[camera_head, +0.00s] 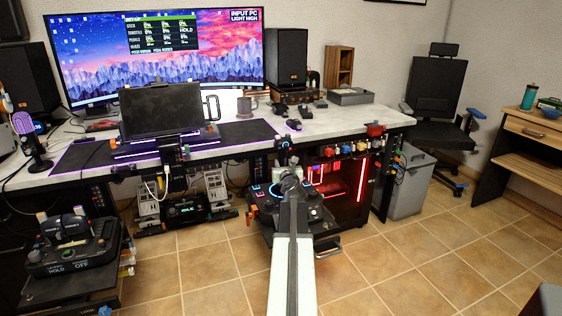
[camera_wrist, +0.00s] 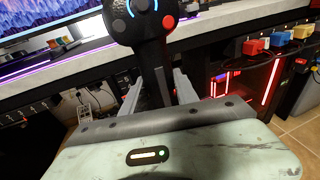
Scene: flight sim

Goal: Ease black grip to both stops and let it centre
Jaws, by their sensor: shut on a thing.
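The black grip (camera_wrist: 150,28) stands up at the top of the wrist view, with a round head bearing a red button, grey buttons and a lit blue arc. My gripper (camera_wrist: 158,88) is shut on its dark stem, one grey finger on each side. In the head view the grip's head (camera_head: 284,146) shows just beyond my gripper (camera_head: 290,174), in front of the desk edge. A dark control base with blue-lit rings (camera_head: 262,206) lies below. My arm hides part of this base and the stem's foot.
A desk (camera_head: 345,118) carries a wide monitor (camera_head: 215,60) whose panel reads HOLD in one column. A throttle unit (camera_head: 72,250) marked HOLD and OFF stands at lower left. A red-lit case (camera_head: 350,185) and a grey bin (camera_head: 408,185) stand right. Tiled floor (camera_head: 430,250) is clear at front right.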

